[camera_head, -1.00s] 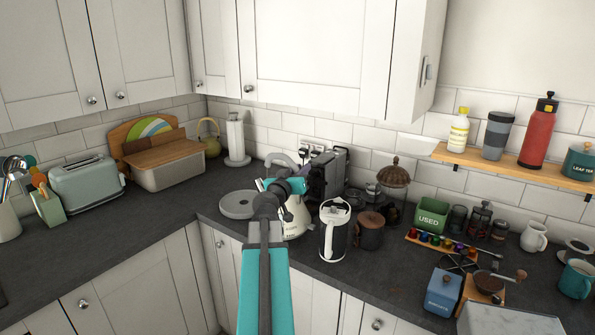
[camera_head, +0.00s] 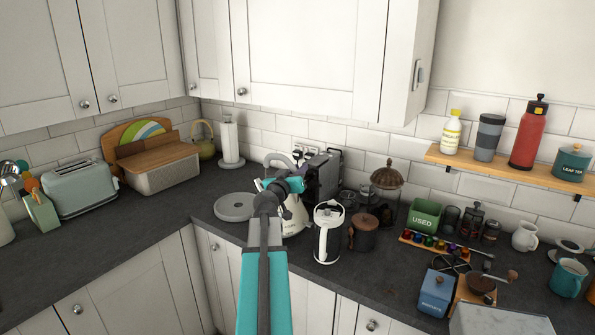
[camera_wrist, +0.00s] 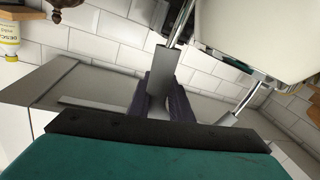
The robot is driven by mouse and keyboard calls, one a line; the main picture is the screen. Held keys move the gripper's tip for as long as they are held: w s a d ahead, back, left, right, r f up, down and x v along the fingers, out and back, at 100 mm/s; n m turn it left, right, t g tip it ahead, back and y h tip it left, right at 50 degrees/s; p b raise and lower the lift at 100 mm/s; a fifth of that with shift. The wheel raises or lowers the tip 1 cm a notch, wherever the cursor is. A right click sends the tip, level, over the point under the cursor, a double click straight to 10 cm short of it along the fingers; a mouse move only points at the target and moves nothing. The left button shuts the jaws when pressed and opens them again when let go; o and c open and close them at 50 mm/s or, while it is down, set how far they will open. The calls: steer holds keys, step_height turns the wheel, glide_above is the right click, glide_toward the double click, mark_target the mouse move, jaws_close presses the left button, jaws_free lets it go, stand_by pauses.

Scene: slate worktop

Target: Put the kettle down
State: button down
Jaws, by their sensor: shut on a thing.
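My gripper (camera_head: 284,186) is shut on the grey handle of a cream kettle (camera_head: 294,216). In the wrist view the gripper's dark fingers (camera_wrist: 165,103) close around the handle grip, and the kettle's pale rounded body (camera_wrist: 262,32) with chrome brackets fills the upper right. My arm hides the kettle's left side in the head view. The kettle looks upright, just right of a flat grey round disc (camera_head: 236,206) on the worktop. I cannot tell whether its bottom touches the worktop.
A white-and-black jug (camera_head: 327,234) stands close on the kettle's right, with a brown-lidded jar (camera_head: 363,232) beyond. A dark coffee machine (camera_head: 323,178) is behind. A paper-towel holder (camera_head: 230,142) stands at the back.

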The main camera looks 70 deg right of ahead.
mark_target(298, 197)
steer(key=shift+d+f+p, duration=0.1)
steer(key=shift+f+p, duration=0.35)
steer(key=shift+f, duration=1.15)
steer(key=shift+f+b, duration=0.25)
steer(key=shift+b, duration=0.1)
steer(key=c, duration=1.6)
jaws_free()
steer(key=shift+o, duration=0.2)
steer(key=shift+r+p, duration=0.15)
steer(key=shift+p, duration=0.2)
